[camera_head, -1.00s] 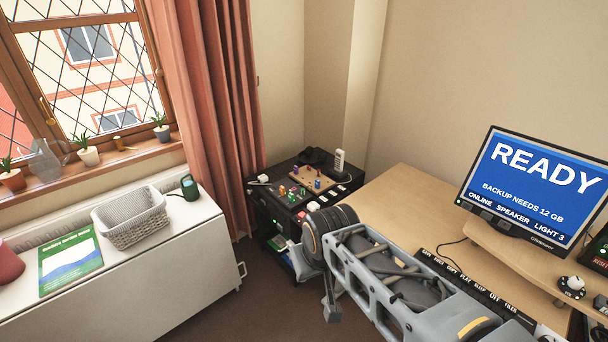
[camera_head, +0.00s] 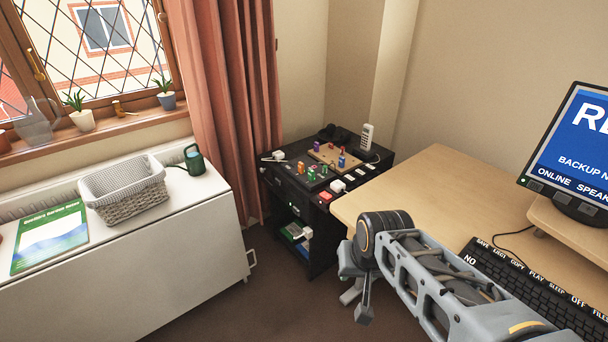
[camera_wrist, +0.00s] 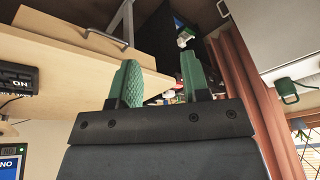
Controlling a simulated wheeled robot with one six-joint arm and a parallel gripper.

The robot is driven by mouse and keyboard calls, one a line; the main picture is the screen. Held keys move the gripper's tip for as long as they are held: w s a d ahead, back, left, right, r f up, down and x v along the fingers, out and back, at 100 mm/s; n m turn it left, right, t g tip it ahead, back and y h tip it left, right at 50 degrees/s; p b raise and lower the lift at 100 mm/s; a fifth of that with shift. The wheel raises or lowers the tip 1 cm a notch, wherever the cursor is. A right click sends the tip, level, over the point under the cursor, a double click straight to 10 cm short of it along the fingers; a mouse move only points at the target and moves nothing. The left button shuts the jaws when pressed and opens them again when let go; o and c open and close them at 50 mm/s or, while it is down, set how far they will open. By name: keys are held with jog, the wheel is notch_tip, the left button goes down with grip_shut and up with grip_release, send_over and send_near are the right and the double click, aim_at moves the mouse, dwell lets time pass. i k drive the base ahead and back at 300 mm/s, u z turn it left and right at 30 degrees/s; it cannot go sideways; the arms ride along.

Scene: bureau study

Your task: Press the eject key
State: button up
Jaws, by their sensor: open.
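A dark keyboard (camera_head: 540,295) lies on the wooden desk at the lower right of the head view. A row of labelled keys runs along its far edge, and the label that seems to read EJECT (camera_head: 499,253) is second from the left, after SAVE. My gripper (camera_wrist: 158,70) shows in the wrist view with two green fingers spread apart and nothing between them. It is beside the desk edge, apart from the keyboard. A dark corner marked NO (camera_wrist: 20,84) shows at the left of the wrist view. My arm covers part of the desk front in the head view.
The desk (camera_head: 430,185) is bare left of the keyboard. A monitor (camera_head: 585,150) stands on a raised shelf at right. A black cabinet (camera_head: 300,225) with small coloured items stands beyond the desk. A white sideboard (camera_head: 130,260) holds a basket (camera_head: 125,190). Floor between is clear.

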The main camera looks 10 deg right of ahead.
aim_at(500, 256)
jog(key=z, duration=1.35)
jog(key=k, duration=0.35)
jog(key=z, duration=0.65)
jog(key=i, duration=0.4)
jog(key=u, duration=0.05)
